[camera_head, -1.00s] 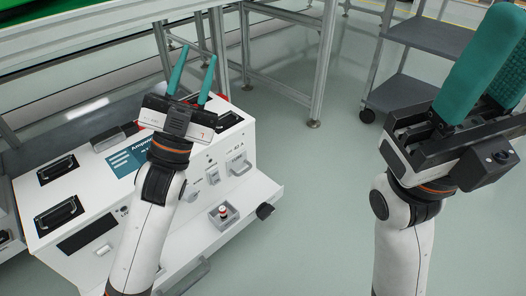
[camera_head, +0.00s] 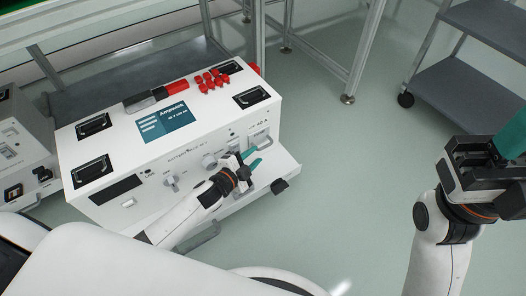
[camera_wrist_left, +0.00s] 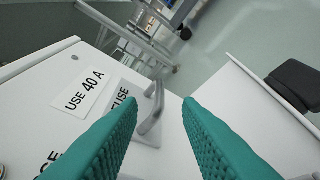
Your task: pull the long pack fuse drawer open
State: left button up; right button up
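The long pack is a white box (camera_head: 150,149) with a teal screen. Its fuse drawer (camera_head: 260,137) is on the front face at the right end, below a "USE 40 A" label, and looks shut. In the left wrist view, its grey bar handle (camera_wrist_left: 153,112) stands out from the face beside a partly hidden "FUSE" label. My left gripper (camera_head: 256,157) is open, just in front of and below the drawer. In the wrist view the handle shows between its two teal fingers, with no clear contact. My right gripper (camera_head: 508,140) is at the right edge, partly cut off.
A white ledge (camera_head: 284,166) with a black corner bumper (camera_head: 279,186) juts out below the face. Several red caps (camera_head: 212,80) sit on the pack. A second grey unit (camera_head: 22,150) stands left. Open floor lies right, before a grey shelf cart (camera_head: 470,95).

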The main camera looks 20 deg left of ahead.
aim_at(258, 138)
pick_arm(q)
jog(key=b+x, duration=0.1)
jog(key=x, duration=0.4)
jog(key=shift+b, duration=0.3)
grip_shut()
